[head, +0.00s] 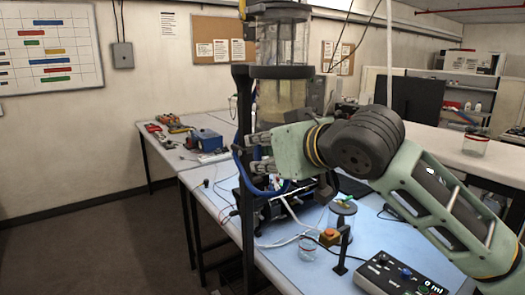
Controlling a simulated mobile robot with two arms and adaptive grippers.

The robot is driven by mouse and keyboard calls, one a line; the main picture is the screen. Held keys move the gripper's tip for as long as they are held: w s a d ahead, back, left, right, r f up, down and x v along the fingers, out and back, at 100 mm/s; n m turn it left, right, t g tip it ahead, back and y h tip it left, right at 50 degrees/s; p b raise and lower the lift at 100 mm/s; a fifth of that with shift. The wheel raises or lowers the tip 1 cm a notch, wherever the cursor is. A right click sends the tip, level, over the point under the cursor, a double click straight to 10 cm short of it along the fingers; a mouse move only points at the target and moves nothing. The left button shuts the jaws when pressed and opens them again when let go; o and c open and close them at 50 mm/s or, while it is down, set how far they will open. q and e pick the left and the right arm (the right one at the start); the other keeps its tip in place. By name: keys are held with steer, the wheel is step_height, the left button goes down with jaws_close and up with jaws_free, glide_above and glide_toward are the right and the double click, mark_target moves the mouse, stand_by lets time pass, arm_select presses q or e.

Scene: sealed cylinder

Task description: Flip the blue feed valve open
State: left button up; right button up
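A tall clear cylinder (283,42) with dark collars stands on a dark frame on the blue-topped bench. A curved blue part (242,172), like a hose or handle, runs down the frame's left side and under my gripper; I cannot tell for certain whether it includes the feed valve. My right gripper (249,153) reaches in from the right, in front of the cylinder's lower part. Its two fingers are spread apart, with their tips close to the blue part. Whether they touch it is unclear. The palm and wrist hide part of the apparatus. My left gripper is not in view.
A control box (392,279) with a blue knob and a "0 ml" display sits at the bench front. Floor at left is clear.

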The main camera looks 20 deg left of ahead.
steer(key=o, duration=0.4)
steer(key=shift+c, duration=0.2)
steer(key=shift+d, duration=0.1)
steer(key=v, duration=1.1)
steer(key=shift+s+d+r, duration=0.15)
steer(key=shift+s+d, duration=0.1)
steer(key=shift+d, duration=0.05)
